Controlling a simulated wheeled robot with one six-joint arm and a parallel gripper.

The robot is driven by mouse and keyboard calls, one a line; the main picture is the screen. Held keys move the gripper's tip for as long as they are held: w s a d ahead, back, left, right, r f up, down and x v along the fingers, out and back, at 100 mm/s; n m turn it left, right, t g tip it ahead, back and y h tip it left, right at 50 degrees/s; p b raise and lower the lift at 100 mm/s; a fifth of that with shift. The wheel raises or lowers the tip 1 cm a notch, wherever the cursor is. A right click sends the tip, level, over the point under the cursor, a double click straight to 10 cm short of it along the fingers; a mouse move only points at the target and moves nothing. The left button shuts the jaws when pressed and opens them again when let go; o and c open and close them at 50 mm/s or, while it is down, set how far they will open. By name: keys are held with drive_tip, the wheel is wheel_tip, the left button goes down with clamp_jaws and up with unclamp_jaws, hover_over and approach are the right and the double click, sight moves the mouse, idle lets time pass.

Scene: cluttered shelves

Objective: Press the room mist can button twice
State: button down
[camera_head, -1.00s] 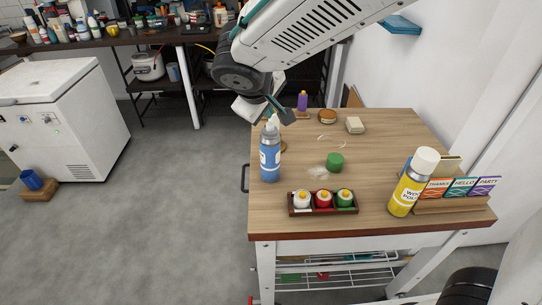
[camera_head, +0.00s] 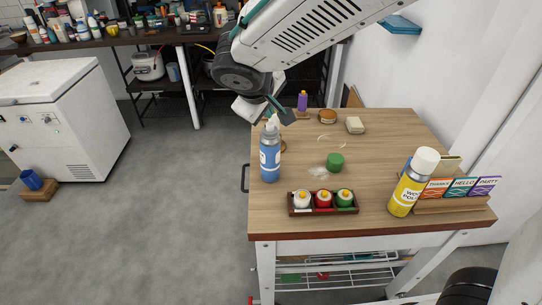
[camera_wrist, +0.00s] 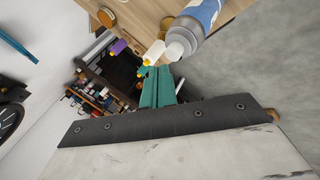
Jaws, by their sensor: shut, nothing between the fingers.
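The room mist can appears to be the blue and white can (camera_head: 270,158) standing upright at the left edge of the wooden table. Its white top lies just below my gripper (camera_head: 275,109). In the wrist view, the can (camera_wrist: 203,14) enters from the top, with its pale top (camera_wrist: 180,43) close to the fingertips. My gripper's teal fingers (camera_wrist: 158,82) are shut with nothing between them. I cannot tell whether they touch the can's top; the wrist partly hides this area in the head view.
The table (camera_head: 385,150) holds a tray of three small bottles (camera_head: 323,211), a green lid (camera_head: 335,161), a yellow wood polish can (camera_head: 407,190) and a card stand (camera_head: 452,205).

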drive_tip(key=shift+f, duration=0.75)
idle(1.4)
drive_tip(key=shift+r, duration=0.8)
drive_tip(key=shift+r, duration=2.5)
drive_tip(key=s+d+f+m+g+y, duration=0.1)
drive_tip(key=s+d+m+g, duration=0.4)
drive_tip(key=s+d, duration=1.8)
drive_tip(key=s+m+y, duration=0.1)
drive_tip(key=s+m, duration=0.3)
drive_tip(key=shift+d+m+g+y, duration=0.3)
drive_tip(key=shift+d, duration=0.05)
